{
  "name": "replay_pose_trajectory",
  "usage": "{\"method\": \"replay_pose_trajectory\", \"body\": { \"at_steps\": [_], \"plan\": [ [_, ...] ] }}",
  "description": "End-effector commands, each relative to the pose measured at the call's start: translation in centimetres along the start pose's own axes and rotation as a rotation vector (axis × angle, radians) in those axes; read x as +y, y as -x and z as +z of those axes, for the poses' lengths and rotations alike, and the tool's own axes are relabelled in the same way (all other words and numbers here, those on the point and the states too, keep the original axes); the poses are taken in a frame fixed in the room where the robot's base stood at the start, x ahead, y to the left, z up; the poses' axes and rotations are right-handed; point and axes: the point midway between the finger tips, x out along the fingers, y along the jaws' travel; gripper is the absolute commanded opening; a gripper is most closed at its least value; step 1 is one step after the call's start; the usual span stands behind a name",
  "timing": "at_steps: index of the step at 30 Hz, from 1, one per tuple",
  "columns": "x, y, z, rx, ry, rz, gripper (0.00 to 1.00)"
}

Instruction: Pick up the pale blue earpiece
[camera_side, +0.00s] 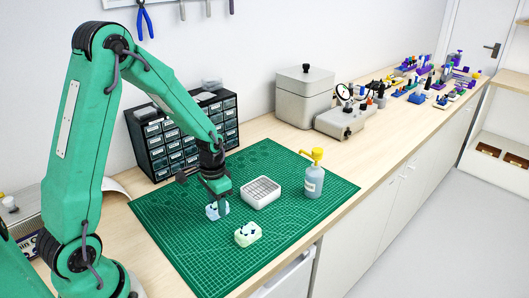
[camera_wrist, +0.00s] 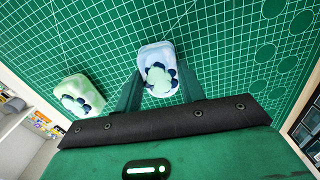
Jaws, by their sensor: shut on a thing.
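The pale blue earpiece (camera_side: 212,212) is at my gripper (camera_side: 217,200) over the green mat in the side view. In the wrist view the pale blue earpiece (camera_wrist: 153,58), with dark blue and pale green round parts on it, sits between the two fingers of my gripper (camera_wrist: 158,80). My gripper is shut on it. I cannot tell whether it is clear of the mat. A pale green earpiece (camera_side: 248,234) with dark parts lies on the mat to the right and nearer the camera; it also shows at the left in the wrist view (camera_wrist: 79,95).
On the green cutting mat (camera_side: 300,228), a silver slotted tray (camera_side: 261,192) and a grey bottle with a yellow pump (camera_side: 314,181) stand right of my gripper. A dark drawer cabinet (camera_side: 165,148) stands behind. The mat's front right is clear.

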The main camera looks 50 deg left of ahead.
Motion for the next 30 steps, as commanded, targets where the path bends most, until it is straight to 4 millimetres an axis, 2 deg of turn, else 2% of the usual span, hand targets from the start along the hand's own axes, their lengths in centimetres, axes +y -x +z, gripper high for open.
{"method": "replay_pose_trajectory", "body": {
  "at_steps": [11,17,21,30],
  "plan": [
    [0.0,0.7,-0.1,0.002,0.0,-0.001,0.16],
    [0.0,2.4,-0.1,0.005,0.0,-0.002,0.16],
    [0.0,4.4,-0.1,0.006,0.0,-0.002,0.16],
    [5.5,7.4,1.0,0.004,-0.006,-0.001,0.16]
  ]
}}
